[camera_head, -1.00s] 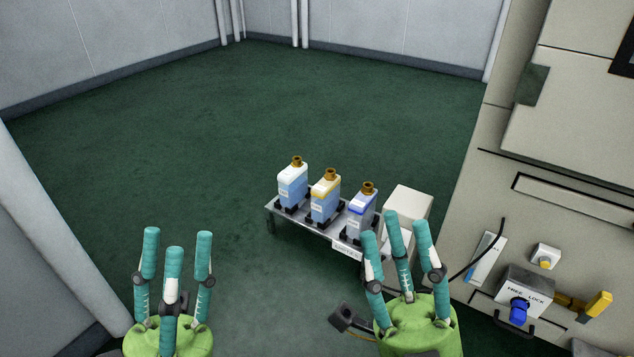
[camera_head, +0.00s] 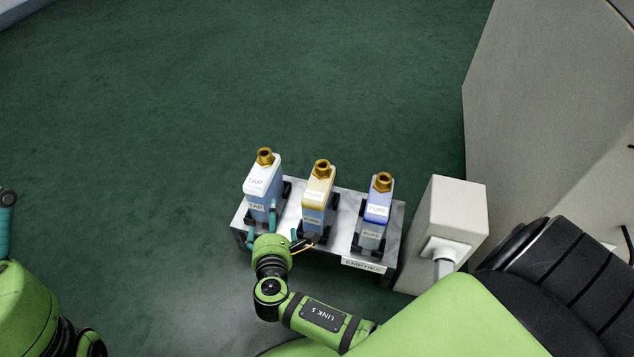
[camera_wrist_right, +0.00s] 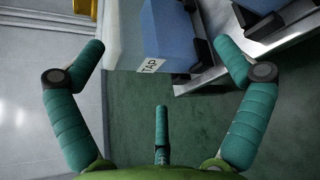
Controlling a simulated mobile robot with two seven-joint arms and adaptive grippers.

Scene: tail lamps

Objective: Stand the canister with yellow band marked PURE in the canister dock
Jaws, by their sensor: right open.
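The canister with yellow band marked PURE (camera_head: 317,197) stands upright in the middle of a low grey rack (camera_head: 345,215), with a brass cap. A white-topped TAP canister (camera_head: 262,182) stands to its left, and a blue-banded PURE canister (camera_head: 378,208) to its right. My right gripper (camera_head: 273,220) is open at the front of the TAP canister, left of the yellow-banded one. In the right wrist view, the TAP canister (camera_wrist_right: 170,35) shows between the spread teal fingers (camera_wrist_right: 163,65). My left gripper (camera_head: 6,225) is mostly cut off at the left edge. I cannot identify the canister dock.
The rack carries an EMPTIES label (camera_head: 363,265) on its front edge. A pale box (camera_head: 455,215) stands just right of the rack. A large beige cabinet (camera_head: 540,110) fills the right side. The green floor (camera_head: 150,130) left of and behind the rack is clear.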

